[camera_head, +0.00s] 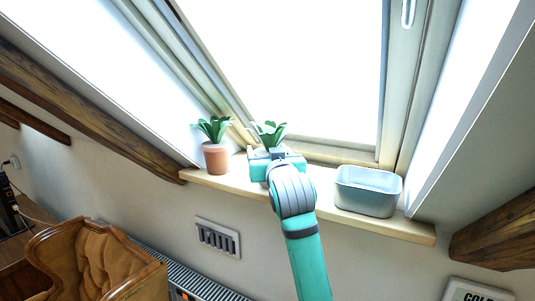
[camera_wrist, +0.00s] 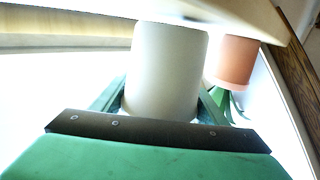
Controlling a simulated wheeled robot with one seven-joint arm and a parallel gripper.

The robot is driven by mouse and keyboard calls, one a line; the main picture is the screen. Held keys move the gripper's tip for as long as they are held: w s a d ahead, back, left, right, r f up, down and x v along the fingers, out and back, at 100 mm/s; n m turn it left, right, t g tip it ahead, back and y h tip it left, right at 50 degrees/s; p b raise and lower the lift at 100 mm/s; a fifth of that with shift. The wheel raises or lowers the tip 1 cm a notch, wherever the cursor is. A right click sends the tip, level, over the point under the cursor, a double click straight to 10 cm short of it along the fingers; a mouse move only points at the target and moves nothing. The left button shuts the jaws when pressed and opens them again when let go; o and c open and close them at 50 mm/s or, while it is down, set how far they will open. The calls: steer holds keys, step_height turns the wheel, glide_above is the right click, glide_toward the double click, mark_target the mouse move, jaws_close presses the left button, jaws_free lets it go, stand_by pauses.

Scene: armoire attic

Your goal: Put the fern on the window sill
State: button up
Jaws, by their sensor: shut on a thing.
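The fern (camera_head: 270,133) shows as green leaves above my gripper (camera_head: 275,154), at the window sill (camera_head: 418,230). My gripper is shut on its pale pot (camera_wrist: 165,68), with a finger on each side. The gripper hides this pot in the head view. In the wrist view, which looks upside down, the pot's base is at the sill's surface; I cannot tell whether it touches. The pot looks about upright.
A terracotta pot (camera_head: 215,159) with a similar green plant stands on the sill to the left. A grey metal tub (camera_head: 367,191) stands to the right. The slanted window frame rises behind. A brown armchair (camera_head: 95,262) and a radiator (camera_head: 190,282) are below.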

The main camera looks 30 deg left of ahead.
steer(key=shift+f, duration=0.25)
steer(key=o, duration=1.7)
steer(key=shift+c, duration=0.2)
steer(key=shift+s+d+r, duration=0.1)
steer(key=v, duration=1.1)
steer(key=shift+s+d, duration=0.25)
steer(key=shift+w+d, duration=0.1)
steer(key=shift+d, duration=0.05)
